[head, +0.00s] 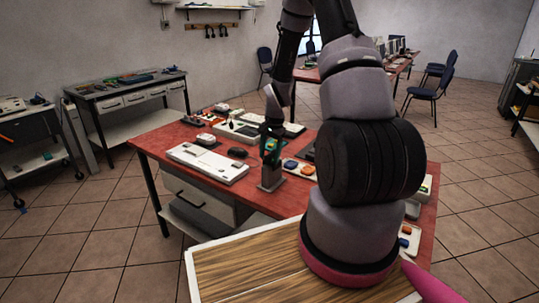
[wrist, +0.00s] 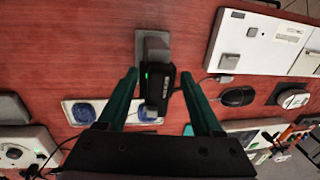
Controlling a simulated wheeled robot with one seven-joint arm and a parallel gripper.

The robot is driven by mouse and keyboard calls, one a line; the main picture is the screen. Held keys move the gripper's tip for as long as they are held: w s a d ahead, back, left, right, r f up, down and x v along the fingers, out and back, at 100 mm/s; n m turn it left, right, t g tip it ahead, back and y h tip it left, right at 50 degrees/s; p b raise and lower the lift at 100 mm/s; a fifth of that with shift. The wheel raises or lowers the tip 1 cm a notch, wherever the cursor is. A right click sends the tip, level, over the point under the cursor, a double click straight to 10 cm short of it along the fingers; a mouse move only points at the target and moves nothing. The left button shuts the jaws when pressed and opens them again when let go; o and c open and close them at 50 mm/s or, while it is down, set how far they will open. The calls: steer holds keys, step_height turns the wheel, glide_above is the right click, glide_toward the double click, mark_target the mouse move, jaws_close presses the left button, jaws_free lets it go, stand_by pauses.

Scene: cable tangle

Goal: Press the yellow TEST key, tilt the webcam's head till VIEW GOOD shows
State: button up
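The webcam shows in the wrist view as a black head (wrist: 157,88) with a small green light, on a grey stand (wrist: 141,42). My gripper (wrist: 158,76) is open, with one green finger on each side of the webcam head and a gap visible on both sides. In the head view my gripper (head: 271,148) is low over the red table, above the grey stand (head: 271,178); the webcam head is mostly hidden there. An orange-yellow pad (head: 307,170) lies beside a blue one; I cannot read a TEST label. I see no readable VIEW GOOD sign.
The red table (head: 160,141) holds a white box (head: 208,163), a black mouse (head: 238,152) and several other devices. In the wrist view a white tray with blue pads (wrist: 84,112) lies close to the left finger. Bare table lies left of the stand.

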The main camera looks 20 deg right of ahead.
step_height(320, 180, up, 11)
steer(key=s, duration=0.1)
steer(key=shift+s+d+f, duration=0.15)
steer(key=shift+d, duration=0.3)
stand_by(0.5)
steer(key=s+a+r+n+t, duration=0.15)
steer(key=s+r, duration=0.25)
steer(key=r, duration=0.5)
steer(key=s+a+r+n+t, duration=0.1)
steer(key=s+a+r+n, duration=0.2)
steer(key=r, duration=0.6)
steer(key=s+a+r+n+t, duration=0.1)
steer(key=s+a+r, duration=0.1)
steer(key=s+r, duration=0.3)
steer(key=s+a+r+n+t+y, duration=0.1)
steer(key=s+r, duration=0.4)
steer(key=s, duration=0.6)
steer(key=shift+s+a+r+t, duration=0.4)
steer(key=shift+a+t, duration=0.25)
steer(key=shift+a, duration=0.35)
steer(key=shift+w+n, duration=0.1)
steer(key=shift+n, duration=0.15)
